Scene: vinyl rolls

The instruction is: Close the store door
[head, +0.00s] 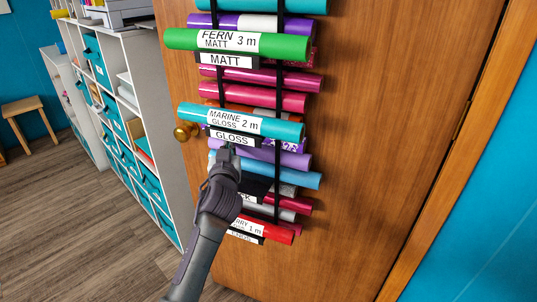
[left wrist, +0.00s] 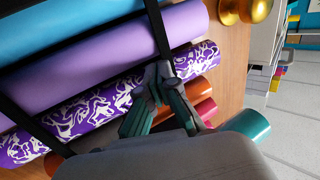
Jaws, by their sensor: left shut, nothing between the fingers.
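The store door (head: 370,150) is a brown wooden door. It stands open, with its free left edge in front of the white shelves and its right edge along the wooden frame (head: 462,150). Its round brass knob (head: 186,131) is near the left edge, and also shows at the top of the left wrist view (left wrist: 245,10). My left gripper (head: 228,150) is shut and empty in front of the vinyl rolls on the door, right of and slightly below the knob. Its fingers (left wrist: 158,78) are close to a purple-and-white patterned roll (left wrist: 90,98); I cannot tell whether they touch. My right gripper is out of view.
Black straps hold several vinyl rolls on the door, among them a green one (head: 270,45) and a teal one (head: 265,124). White shelves (head: 160,120) with teal bins stand at the left. A wooden stool (head: 27,110) is farther left. Wood floor (head: 70,225) is clear at lower left.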

